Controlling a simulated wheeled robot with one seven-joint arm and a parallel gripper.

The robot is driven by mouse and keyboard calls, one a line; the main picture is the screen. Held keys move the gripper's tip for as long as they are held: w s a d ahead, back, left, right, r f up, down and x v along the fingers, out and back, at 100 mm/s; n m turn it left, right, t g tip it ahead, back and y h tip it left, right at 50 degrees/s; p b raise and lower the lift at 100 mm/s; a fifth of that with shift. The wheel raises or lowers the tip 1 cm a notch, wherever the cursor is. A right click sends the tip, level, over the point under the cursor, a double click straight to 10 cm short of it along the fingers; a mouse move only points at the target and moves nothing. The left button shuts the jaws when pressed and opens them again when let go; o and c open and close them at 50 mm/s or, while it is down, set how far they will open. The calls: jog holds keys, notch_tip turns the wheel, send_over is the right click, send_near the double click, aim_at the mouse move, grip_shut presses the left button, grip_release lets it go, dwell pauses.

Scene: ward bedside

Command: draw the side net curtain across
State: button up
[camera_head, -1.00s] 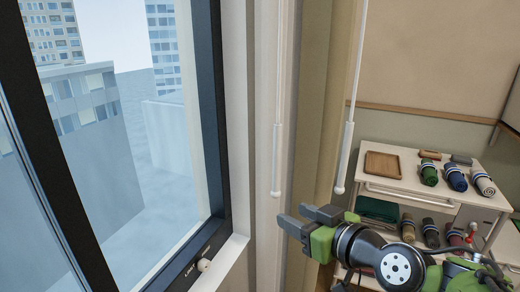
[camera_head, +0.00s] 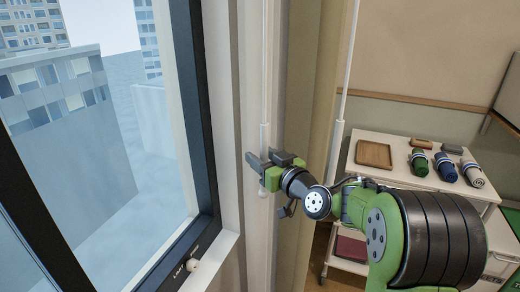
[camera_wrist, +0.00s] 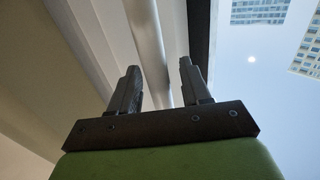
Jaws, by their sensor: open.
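A pale net curtain (camera_head: 247,60) hangs bunched in a narrow strip beside the window frame. A thin white wand (camera_head: 264,135) with a thicker handle hangs in front of it, and its lower tip shows just below my gripper. My gripper (camera_head: 266,158) is open at the height of the wand's handle, its fingers pointing toward the curtain. In the wrist view, a pale rod (camera_wrist: 148,42), apparently this wand, runs between the two open fingers (camera_wrist: 160,67). My fingers hide part of the handle, and I cannot tell whether they touch it.
A thicker beige curtain (camera_head: 312,80) hangs to the right, with a second white wand (camera_head: 336,140) before it. A trolley (camera_head: 345,163) with rolled cloths and a wooden tray stands at right.

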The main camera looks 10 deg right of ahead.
jog(key=shift+w+a, duration=0.2)
jog(key=shift+w, duration=0.3)
grip_shut()
